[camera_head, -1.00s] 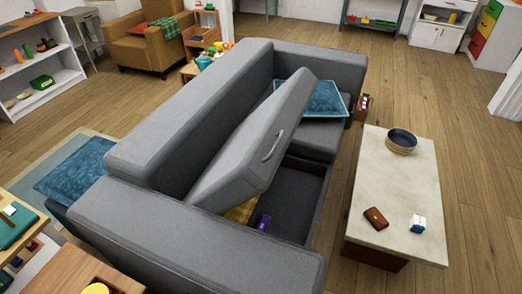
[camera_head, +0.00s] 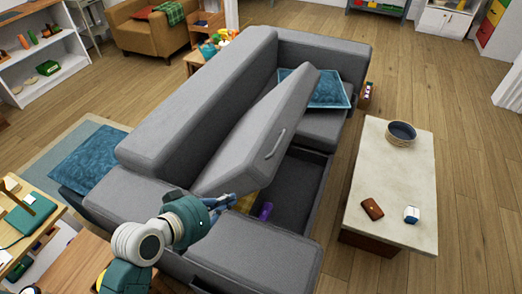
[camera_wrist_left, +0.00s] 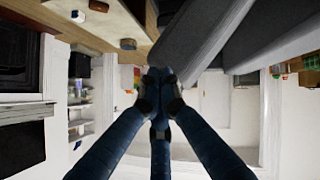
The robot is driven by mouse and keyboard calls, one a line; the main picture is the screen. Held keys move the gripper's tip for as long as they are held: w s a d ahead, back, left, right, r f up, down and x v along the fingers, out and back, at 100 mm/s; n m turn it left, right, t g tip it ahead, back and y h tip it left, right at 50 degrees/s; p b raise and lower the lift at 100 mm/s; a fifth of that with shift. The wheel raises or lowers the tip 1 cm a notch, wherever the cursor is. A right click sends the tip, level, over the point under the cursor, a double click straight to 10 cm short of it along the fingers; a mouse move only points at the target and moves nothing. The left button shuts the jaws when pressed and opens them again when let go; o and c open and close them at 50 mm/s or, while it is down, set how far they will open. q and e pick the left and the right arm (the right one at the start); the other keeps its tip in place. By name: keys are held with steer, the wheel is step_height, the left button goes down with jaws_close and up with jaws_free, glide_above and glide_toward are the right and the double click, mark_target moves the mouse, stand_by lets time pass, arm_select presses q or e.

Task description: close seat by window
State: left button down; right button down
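The grey sofa's seat lid (camera_head: 255,145) stands tilted open, with a curved handle (camera_head: 276,144) on its face. Below it is a dark storage space (camera_head: 296,190) holding a purple item (camera_head: 265,211) and a partly hidden yellow cloth (camera_head: 246,202). My left gripper (camera_head: 228,202) is over the near armrest side, close to the lid's lower near end; contact cannot be told. Its blue fingers come together in the left wrist view (camera_wrist_left: 160,82), with nothing visible between them. Grey sofa parts (camera_wrist_left: 205,40) show beyond them. My right gripper is not in view.
A pale coffee table (camera_head: 390,180) with a bowl (camera_head: 401,132), a brown item (camera_head: 372,208) and a small white-and-blue box (camera_head: 411,214) stands to the right of the sofa. A wooden table (camera_head: 65,268) is at the near left. The floor between sofa and coffee table is clear.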

arm_select(q)
steer(key=w+r+n+t+h, duration=0.2)
steer(key=w+r+t, duration=0.1)
steer(key=w+r, duration=0.4)
steer(key=p, duration=0.3)
glide_above(261, 163)
steer(key=a, duration=0.2)
steer(key=shift+s+a+f, duration=0.1)
steer(key=shift+s+f, duration=0.05)
steer(key=shift+f, duration=0.3)
steer(key=shift+s+a+f, duration=0.1)
steer(key=shift+f, duration=0.35)
steer(key=shift+w+d+f, duration=0.2)
steer(key=shift+d+f, duration=0.6)
steer(key=shift+f, duration=0.25)
steer(key=shift+w+d+f, duration=0.1)
steer(key=shift+d+f, duration=0.3)
steer(key=shift+f, duration=0.1)
steer(key=shift+f, duration=0.15)
